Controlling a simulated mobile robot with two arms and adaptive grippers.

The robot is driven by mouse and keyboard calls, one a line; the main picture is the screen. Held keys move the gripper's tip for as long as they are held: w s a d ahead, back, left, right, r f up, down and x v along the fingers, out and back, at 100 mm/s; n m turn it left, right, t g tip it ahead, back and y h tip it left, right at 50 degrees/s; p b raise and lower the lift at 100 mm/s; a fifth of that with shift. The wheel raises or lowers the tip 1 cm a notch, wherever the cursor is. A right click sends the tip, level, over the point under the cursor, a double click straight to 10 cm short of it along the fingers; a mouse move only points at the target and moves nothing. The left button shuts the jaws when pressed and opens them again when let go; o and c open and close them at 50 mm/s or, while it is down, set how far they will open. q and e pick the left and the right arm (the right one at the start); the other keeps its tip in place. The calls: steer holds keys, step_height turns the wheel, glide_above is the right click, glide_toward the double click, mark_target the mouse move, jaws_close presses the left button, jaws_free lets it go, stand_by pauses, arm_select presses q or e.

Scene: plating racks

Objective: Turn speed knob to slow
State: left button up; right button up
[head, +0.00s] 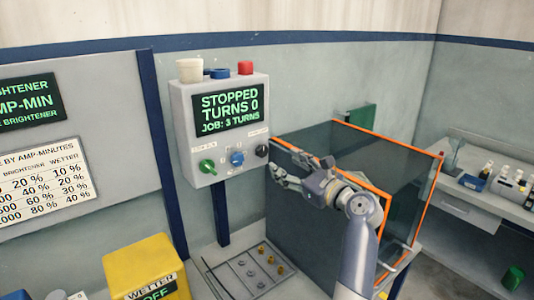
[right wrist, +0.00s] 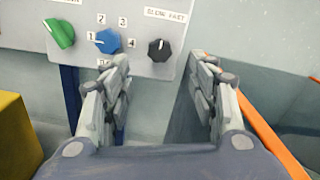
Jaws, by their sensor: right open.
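The knob also shows at the lower right of the box in the head view (head: 262,150). I cannot tell for sure which way it points. My right gripper (head: 279,175) is open and empty, just below and right of the knob in the head view. In the right wrist view the knob appears between and beyond the two fingertips (right wrist: 156,68). My left gripper is not in view.
A blue knob (right wrist: 108,41) with numbers around it and a green knob (right wrist: 60,33) are left of the black one. A dark transparent guard with orange edges (head: 424,200) stands right of the box. A yellow box (head: 146,268) is at lower left.

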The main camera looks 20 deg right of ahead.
mark_target(264, 152)
steer(key=p+x, duration=0.2)
steer(key=x, duration=0.7)
steer(key=shift+w+a+f, duration=0.1)
steer(key=shift+w, duration=0.2)
steer(key=c, duration=1.1)
